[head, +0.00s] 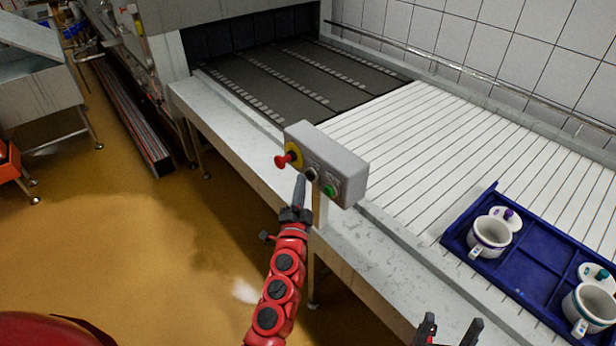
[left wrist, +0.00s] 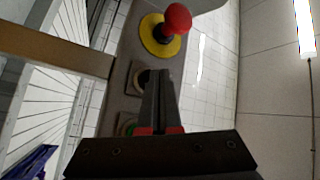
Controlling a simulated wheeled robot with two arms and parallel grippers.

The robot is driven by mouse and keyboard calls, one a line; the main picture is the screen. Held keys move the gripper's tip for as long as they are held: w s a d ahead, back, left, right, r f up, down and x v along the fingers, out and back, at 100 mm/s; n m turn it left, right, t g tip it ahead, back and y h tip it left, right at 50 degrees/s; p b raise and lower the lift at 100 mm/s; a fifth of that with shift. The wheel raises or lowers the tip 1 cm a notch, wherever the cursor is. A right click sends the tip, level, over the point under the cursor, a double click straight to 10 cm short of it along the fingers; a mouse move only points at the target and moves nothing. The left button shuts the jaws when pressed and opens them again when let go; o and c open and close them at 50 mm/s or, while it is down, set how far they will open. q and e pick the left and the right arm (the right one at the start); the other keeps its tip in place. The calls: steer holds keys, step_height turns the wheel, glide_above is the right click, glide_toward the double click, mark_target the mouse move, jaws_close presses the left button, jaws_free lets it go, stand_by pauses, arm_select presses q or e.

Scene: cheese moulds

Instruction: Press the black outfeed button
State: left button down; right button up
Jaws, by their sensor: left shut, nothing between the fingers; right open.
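The grey button box (head: 335,163) stands on a post at the conveyor's near edge. It carries a red mushroom button (head: 282,161) on a yellow base, the black button (head: 312,174) in the middle and a green button (head: 330,191). My left gripper (head: 300,178) is shut and empty, its tip close to the black button. In the left wrist view the shut fingers (left wrist: 160,78) partly cover the black button (left wrist: 146,80); I cannot tell whether they touch. The red button (left wrist: 177,19) lies beyond them. My right gripper (head: 450,328) is open and empty at the bottom edge.
A blue tray (head: 484,196) with white moulds (head: 489,235) sits on the white slatted conveyor (head: 430,135). The dark belt (head: 290,75) leads into a machine opening. The yellow-brown floor (head: 130,240) at left is mostly clear.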

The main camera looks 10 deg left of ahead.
arm_select(q)
steer(key=shift+w+d, duration=0.3)
steer(key=shift+w, duration=0.1)
stand_by(0.5)
steer(key=shift+s+a, duration=0.55)
steer(key=shift+s, duration=0.15)
stand_by(0.3)
steer(key=s+a, duration=0.1)
steer(key=s, duration=0.1)
steer(key=s+a, duration=0.2)
stand_by(0.4)
stand_by(0.5)
